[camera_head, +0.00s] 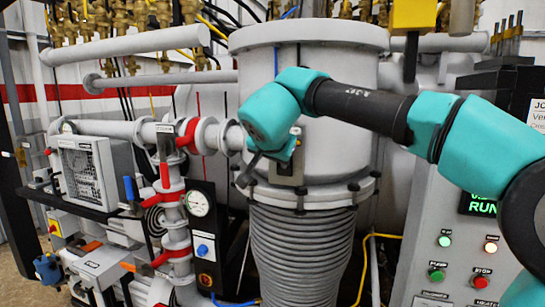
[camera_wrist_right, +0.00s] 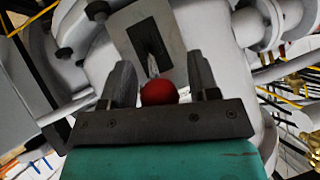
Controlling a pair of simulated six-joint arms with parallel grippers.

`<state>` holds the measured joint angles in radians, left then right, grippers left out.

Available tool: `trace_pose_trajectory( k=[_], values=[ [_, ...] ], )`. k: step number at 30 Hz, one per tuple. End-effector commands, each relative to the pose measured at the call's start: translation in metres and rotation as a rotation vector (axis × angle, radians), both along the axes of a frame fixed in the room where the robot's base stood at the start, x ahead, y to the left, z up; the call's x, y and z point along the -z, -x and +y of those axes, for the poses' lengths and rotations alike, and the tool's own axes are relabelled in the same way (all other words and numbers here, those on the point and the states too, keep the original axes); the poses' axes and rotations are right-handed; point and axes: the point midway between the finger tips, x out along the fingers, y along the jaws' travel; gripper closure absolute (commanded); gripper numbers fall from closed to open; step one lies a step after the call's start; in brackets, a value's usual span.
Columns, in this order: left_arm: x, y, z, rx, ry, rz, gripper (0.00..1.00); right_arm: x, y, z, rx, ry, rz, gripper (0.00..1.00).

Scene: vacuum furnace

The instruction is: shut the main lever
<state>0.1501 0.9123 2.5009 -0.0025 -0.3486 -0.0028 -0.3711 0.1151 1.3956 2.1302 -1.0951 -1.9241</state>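The main lever appears to be the one with the round red knob (camera_wrist_right: 158,92) in the right wrist view. Its thin shaft rises from a dark slot in a grey plate (camera_wrist_right: 171,30). My right gripper (camera_wrist_right: 160,80) is open, with one finger on each side of the knob and small gaps visible. In the head view, the slotted plate (camera_head: 288,180) is on the front of the big grey furnace cylinder (camera_head: 330,60). My right wrist is in front of it and hides the knob and most of the gripper. My left gripper is not in view.
Left of the cylinder are pipes with red-handled valves (camera_head: 165,176), a round gauge (camera_head: 198,204) and a fan-like box (camera_head: 80,170). A control panel (camera_head: 440,245) with lit buttons stands at the right. Ribbed bellows (camera_head: 300,250) hang below the cylinder.

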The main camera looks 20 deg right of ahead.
Motion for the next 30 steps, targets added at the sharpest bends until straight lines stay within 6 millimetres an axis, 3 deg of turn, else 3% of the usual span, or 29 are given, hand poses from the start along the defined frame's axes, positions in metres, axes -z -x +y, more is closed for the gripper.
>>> trace_pose_trajectory(
  k=[14,30],
  values=[
    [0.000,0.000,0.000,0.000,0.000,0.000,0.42,-0.007,0.009,0.005,-0.002,0.000,0.001,0.42],
    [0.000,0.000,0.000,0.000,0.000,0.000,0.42,-0.064,0.078,0.038,-0.003,0.000,-0.003,0.42]
  ],
)
